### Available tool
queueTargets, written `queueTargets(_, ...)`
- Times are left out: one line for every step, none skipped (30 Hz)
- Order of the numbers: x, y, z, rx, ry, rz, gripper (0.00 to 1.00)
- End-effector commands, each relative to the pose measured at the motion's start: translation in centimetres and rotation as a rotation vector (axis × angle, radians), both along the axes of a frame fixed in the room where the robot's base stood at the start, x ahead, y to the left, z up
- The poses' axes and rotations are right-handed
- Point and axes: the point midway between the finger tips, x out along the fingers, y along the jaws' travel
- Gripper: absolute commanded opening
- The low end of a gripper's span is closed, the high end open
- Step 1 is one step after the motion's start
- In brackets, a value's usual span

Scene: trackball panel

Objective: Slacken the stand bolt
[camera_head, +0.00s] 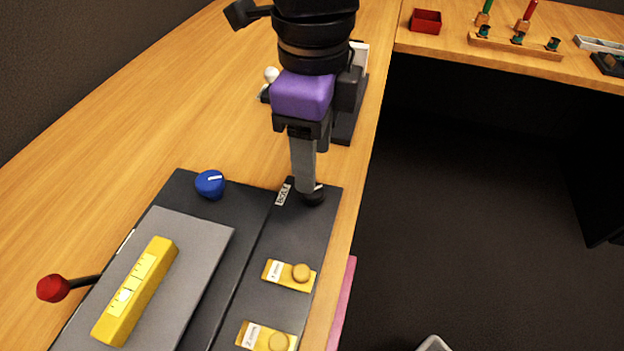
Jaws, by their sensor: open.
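The stand bolt (314,198) is a dark round head at the far right corner of the dark panel (325,225), beside a white label (283,193) that seems to read "BOLT". My gripper (307,186) comes down from above over the bolt. Its grey finger reaches down to the bolt head and hides part of it. Only one finger shows clearly. The jaws are open. I cannot tell whether a finger touches the bolt or whether the jaws straddle it.
A blue knob (210,184) stands left of the bolt. Nearer are two yellow tabs (289,275) (266,337), a grey plate (195,240) with a yellow level-like block (135,291), and a red-knobbed lever (54,288). The table edge runs close to the panel's right.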

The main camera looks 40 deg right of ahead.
Motion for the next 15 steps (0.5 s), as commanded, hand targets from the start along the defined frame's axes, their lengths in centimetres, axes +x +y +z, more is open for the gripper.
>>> queueTargets(-0.1, 0.1, -1.1, 0.000, 0.003, 0.003, 0.54)
queueTargets(-0.1, 0.1, -1.6, 0.000, 0.003, 0.003, 0.54)
queueTargets(-0.1, 0.1, -2.2, 0.002, 0.003, 0.003, 0.54)
queueTargets(-0.1, 0.1, -2.7, 0.002, 0.002, 0.003, 0.54)
queueTargets(-0.1, 0.1, -3.1, 0.002, 0.002, 0.003, 0.54)
queueTargets(-0.1, 0.1, -3.7, 0.003, 0.002, 0.002, 0.54)
queueTargets(-0.1, 0.1, -4.1, 0.003, 0.002, 0.002, 0.54)
queueTargets(0.0, 0.1, -4.4, 0.003, 0.001, 0.002, 0.54)
queueTargets(-0.1, 0.1, -4.9, 0.002, 0.002, 0.002, 0.54)
queueTargets(-0.1, 0.1, -5.1, 0.002, 0.002, 0.002, 0.54)
queueTargets(-0.1, 0.1, -5.4, 0.002, 0.002, 0.002, 0.54)
queueTargets(0.0, 0.1, -5.6, 0.003, 0.001, 0.002, 0.54)
queueTargets(0.0, 0.1, -5.7, 0.003, 0.001, 0.002, 0.54)
queueTargets(0.0, 0.1, -5.8, 0.004, 0.000, 0.002, 0.54)
queueTargets(0.0, 0.1, -5.9, 0.004, 0.000, 0.002, 0.54)
